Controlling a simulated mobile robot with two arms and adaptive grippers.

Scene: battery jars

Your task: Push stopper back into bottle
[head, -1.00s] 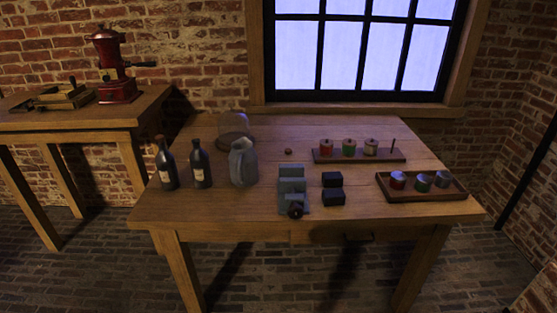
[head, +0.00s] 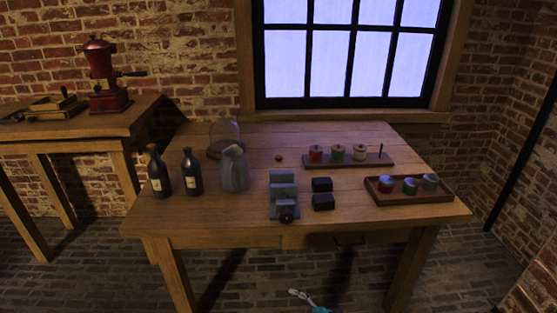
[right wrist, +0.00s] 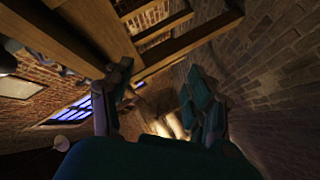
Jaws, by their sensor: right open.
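Two dark bottles with pale labels stand upright at the table's left side in the head view. The left bottle (head: 160,175) has a brown stopper (head: 153,149) at its mouth; how deep it sits is too small to tell. The right bottle (head: 192,175) has a dark top, and I cannot make out a stopper. My right gripper (head: 301,297) shows at the bottom edge, in front of the table and well away from the bottles. In the right wrist view (right wrist: 160,112) its fingers are apart and empty.
The grey jug (head: 234,170) stands right of the bottles, near a glass dome (head: 225,135). A grey device (head: 284,195), black blocks (head: 322,193), a jar rack (head: 375,163) and a tray (head: 408,198) fill the right side of the wooden table (head: 220,222). The table's front left is clear.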

